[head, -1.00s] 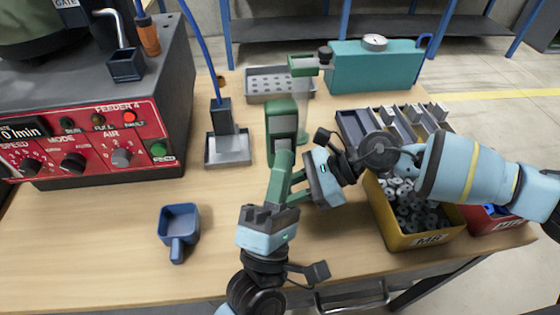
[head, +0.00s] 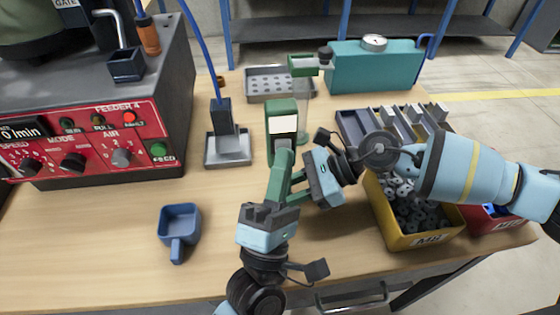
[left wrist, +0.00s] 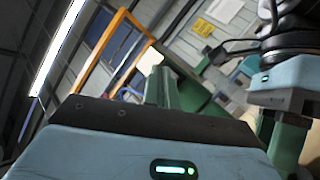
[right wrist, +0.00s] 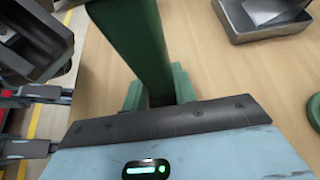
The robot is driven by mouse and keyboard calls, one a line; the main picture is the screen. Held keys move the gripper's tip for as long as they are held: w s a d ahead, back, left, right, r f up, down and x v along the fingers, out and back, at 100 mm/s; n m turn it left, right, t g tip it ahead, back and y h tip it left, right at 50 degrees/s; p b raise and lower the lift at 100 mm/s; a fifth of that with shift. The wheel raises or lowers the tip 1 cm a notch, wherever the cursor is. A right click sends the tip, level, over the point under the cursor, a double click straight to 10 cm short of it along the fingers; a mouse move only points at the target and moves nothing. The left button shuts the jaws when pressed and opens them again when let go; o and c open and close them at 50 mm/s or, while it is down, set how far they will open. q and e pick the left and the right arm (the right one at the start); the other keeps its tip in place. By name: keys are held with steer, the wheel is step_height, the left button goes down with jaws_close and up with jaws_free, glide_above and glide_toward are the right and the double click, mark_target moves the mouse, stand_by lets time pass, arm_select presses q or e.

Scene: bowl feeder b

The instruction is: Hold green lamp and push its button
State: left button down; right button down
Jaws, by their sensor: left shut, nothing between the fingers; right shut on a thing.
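The green lamp (head: 283,107) stands upright over the table in the middle of the head view, its front panel glowing white. The lit panel also shows in the left wrist view (left wrist: 150,62). My right gripper (head: 292,183) comes in from the right and is shut on the lamp's green body, which passes between its fingers in the right wrist view (right wrist: 145,50). My left gripper (head: 284,156) is shut and empty, its green fingers pointing up at the lamp just below the panel. The button is hidden behind my left fingers, so contact cannot be told.
A blue scoop (head: 179,222) lies at the left front. A red feeder panel (head: 95,143) stands at the left, a grey tray with a block (head: 229,158) beside it. A yellow bin of washers (head: 425,240) sits at the right. A teal box (head: 372,70) stands behind.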

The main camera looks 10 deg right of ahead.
arm_select(q)
steer(key=shift+s, duration=0.6)
steer(key=shift+s, duration=3)
arm_select(e)
steer(key=c, duration=1.1)
jaws_free()
steer(key=shift+o, duration=0.2)
